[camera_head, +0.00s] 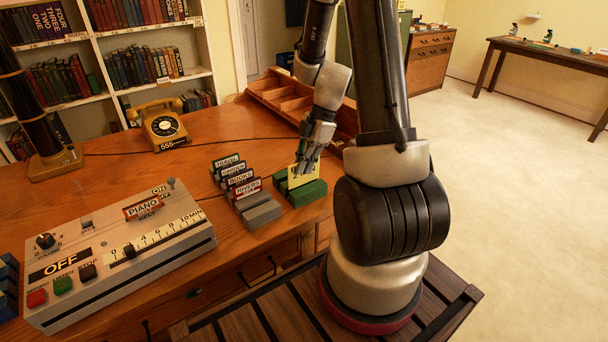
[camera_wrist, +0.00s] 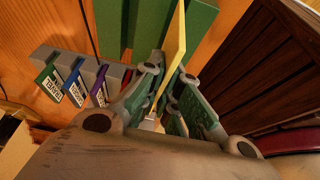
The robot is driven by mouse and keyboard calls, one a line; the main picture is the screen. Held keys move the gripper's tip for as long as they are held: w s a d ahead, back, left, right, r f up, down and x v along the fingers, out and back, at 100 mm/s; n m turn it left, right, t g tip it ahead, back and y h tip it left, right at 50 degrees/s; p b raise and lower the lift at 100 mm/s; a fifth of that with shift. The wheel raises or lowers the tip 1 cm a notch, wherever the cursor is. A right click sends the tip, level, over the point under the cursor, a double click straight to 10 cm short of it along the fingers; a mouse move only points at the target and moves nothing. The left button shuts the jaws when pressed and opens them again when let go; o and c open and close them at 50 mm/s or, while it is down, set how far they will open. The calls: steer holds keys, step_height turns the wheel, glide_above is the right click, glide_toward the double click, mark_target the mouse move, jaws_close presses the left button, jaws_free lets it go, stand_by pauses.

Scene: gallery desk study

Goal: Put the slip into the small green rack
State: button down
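The slip (camera_head: 300,179) is a thin yellow card, upright at the green rack. It also shows nearly edge-on in the wrist view (camera_wrist: 177,42), running between my fingers. The small green rack (camera_head: 304,194) is a low slotted block at the desk's front edge; part of it shows behind the fingers in the wrist view (camera_wrist: 198,22). My gripper (camera_head: 308,165) points down from above and appears shut on the slip's upper part. The slip's lower edge is at or just above the rack; I cannot tell whether it sits in a slot.
A grey rack (camera_head: 260,211) with several labelled slips stands just left of the green rack. A control box (camera_head: 120,255), a yellow telephone (camera_head: 161,127) and a wooden divided tray (camera_head: 290,98) are on the desk (camera_head: 110,175). The desk between telephone and grey rack is mostly clear.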

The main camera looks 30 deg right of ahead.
mark_target(299, 185)
steer(key=shift+f, duration=1.6)
steer(key=c, duration=1.6)
jaws_free()
steer(key=shift+f, duration=0.1)
steer(key=shift+c, duration=0.2)
